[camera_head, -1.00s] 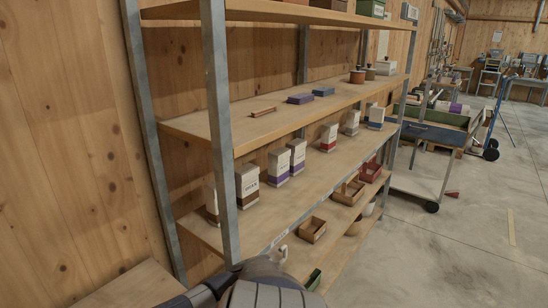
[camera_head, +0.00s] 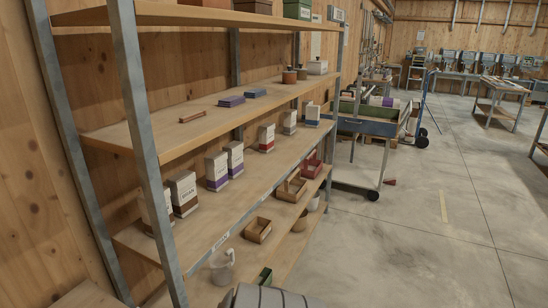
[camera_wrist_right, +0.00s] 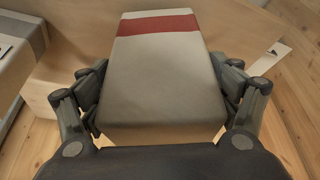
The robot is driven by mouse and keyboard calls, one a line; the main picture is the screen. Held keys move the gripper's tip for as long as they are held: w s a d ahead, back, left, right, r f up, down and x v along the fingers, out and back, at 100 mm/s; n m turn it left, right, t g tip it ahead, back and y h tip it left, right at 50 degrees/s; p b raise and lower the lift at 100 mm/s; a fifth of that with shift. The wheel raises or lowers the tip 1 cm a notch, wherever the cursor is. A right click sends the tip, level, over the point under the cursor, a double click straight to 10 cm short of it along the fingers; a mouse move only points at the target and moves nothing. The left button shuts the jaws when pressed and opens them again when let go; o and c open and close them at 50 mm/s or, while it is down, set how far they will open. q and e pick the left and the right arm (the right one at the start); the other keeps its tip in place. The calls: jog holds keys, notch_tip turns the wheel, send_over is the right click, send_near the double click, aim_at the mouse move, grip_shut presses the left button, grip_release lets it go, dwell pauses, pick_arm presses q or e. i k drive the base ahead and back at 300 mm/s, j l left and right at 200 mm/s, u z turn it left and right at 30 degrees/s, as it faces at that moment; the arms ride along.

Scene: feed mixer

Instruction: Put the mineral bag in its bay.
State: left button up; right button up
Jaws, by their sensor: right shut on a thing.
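In the right wrist view, my right gripper (camera_wrist_right: 162,85) is shut on a pale bag (camera_wrist_right: 160,75) with a red band, its fingers on both sides. No name can be read on the face I see, so I cannot confirm that it is the mineral bag. In the head view, another red-banded bag (camera_head: 267,137) stands on the middle shelf, between purple-banded bags (camera_head: 235,158) and a grey-banded bag (camera_head: 289,122). Bays are not clearly marked at this distance. Neither gripper shows in the head view.
The shelf rack (camera_head: 135,100) has metal posts. Brown-banded bags (camera_head: 184,193) stand near its front post. A small wooden box (camera_head: 258,230) and a pale jug (camera_head: 222,268) are lower down.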

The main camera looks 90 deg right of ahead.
aim_at(286, 159)
jog(key=k+l+z, duration=0.1)
jog(key=l+z, duration=0.3)
jog(key=l, duration=0.15)
jog(key=l+z, duration=0.4)
jog(key=l, duration=0.15)
jog(key=l+z, duration=0.4)
jog(key=l, duration=0.15)
